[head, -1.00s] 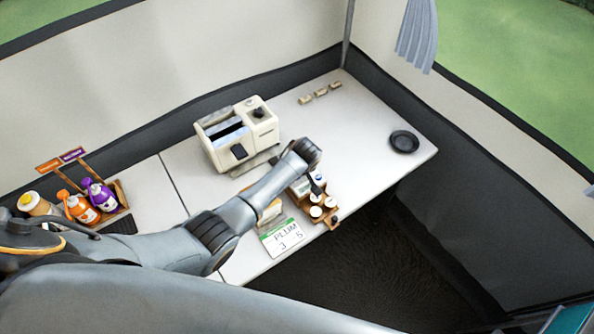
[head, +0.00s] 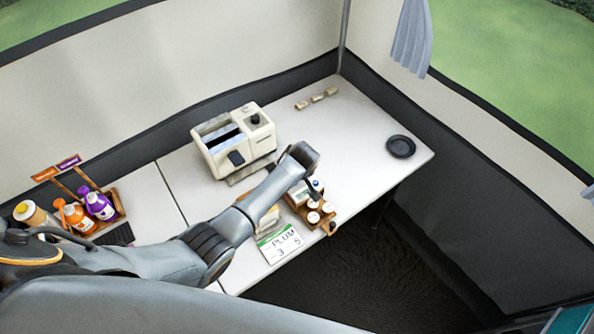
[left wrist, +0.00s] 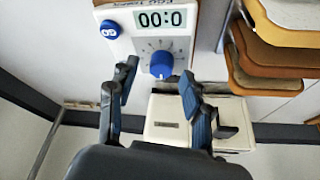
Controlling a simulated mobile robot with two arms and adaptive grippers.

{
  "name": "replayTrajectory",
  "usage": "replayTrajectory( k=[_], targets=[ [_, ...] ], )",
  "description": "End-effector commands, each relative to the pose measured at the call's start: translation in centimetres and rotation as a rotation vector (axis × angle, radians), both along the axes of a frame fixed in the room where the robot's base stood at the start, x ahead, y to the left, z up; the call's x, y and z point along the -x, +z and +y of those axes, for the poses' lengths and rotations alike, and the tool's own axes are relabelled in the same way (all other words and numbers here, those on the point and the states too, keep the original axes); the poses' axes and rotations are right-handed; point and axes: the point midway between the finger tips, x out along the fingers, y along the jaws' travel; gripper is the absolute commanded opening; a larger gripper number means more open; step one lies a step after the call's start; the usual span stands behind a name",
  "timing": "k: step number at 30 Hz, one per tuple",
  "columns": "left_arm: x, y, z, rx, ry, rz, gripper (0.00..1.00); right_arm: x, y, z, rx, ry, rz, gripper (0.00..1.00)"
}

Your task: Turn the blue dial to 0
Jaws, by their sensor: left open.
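In the left wrist view, the blue dial (left wrist: 161,64) is a round knob on a white timer panel (left wrist: 141,47) with tick marks around it. A display (left wrist: 163,19) on the panel shows zeros, and a round blue button (left wrist: 110,30) sits beside it. My left gripper (left wrist: 158,74) is open, with one finger on each side of the dial and visible gaps between them. I cannot tell how far the fingertips are from the panel. In the head view my left gripper (head: 315,186) is small and partly hidden by its wrist; the dial cannot be made out there.
A cream toaster (head: 236,150) stands behind my left arm. Wooden trays (left wrist: 272,50) are close on the right in the wrist view. A black dish (head: 401,147) and bottles (head: 98,204) are farther off.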

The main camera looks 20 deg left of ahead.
Motion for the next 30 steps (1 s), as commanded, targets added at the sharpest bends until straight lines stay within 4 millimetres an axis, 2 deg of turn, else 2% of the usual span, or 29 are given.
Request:
replayTrajectory(
  k=[15, 21, 30],
  targets=[
    [2.9, 8.1, -1.7, 0.001, 0.001, -0.003, 0.5, 0.0, 0.0, 0.2, -0.002, -0.001, -0.001, 0.4],
    [3.4, 9.6, -2.0, 0.001, 0.001, -0.002, 0.5, 0.0, 0.0, 0.2, -0.002, -0.001, -0.001, 0.4],
    [3.5, 9.7, -2.0, 0.0, 0.001, 0.0, 0.5, 0.0, 0.0, 0.2, -0.002, -0.001, -0.001, 0.4]
  ],
)
